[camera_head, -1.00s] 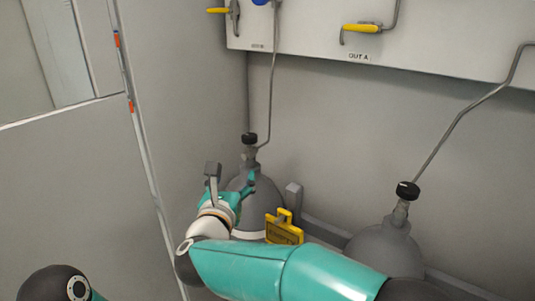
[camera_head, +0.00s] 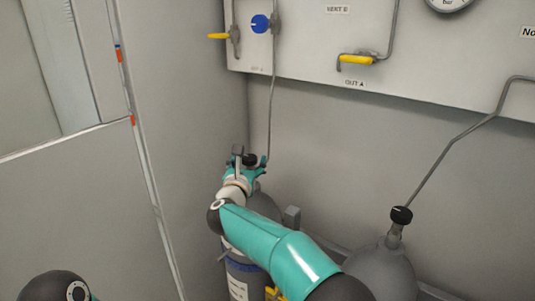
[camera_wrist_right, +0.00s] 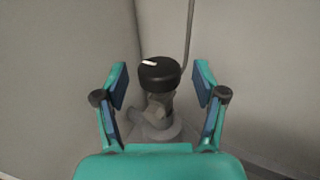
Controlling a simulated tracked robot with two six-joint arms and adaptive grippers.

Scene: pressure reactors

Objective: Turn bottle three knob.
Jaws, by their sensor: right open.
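A black knob with a white mark (camera_wrist_right: 159,74) tops the valve of a grey gas bottle (camera_head: 262,205) in the corner. My right gripper (camera_head: 249,160) is at this knob. In the right wrist view my right gripper (camera_wrist_right: 161,88) is open, with one finger on each side of the knob and a gap between each finger and it. In the head view the knob (camera_head: 250,158) is partly hidden by the gripper. My left gripper is out of view.
A second grey bottle (camera_head: 380,270) with a black knob (camera_head: 401,215) stands to the right. Thin pipes rise from both bottles to a wall panel (camera_head: 300,45) with yellow levers (camera_head: 357,59) and a blue knob (camera_head: 260,24). A grey wall (camera_head: 190,120) is close on the left.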

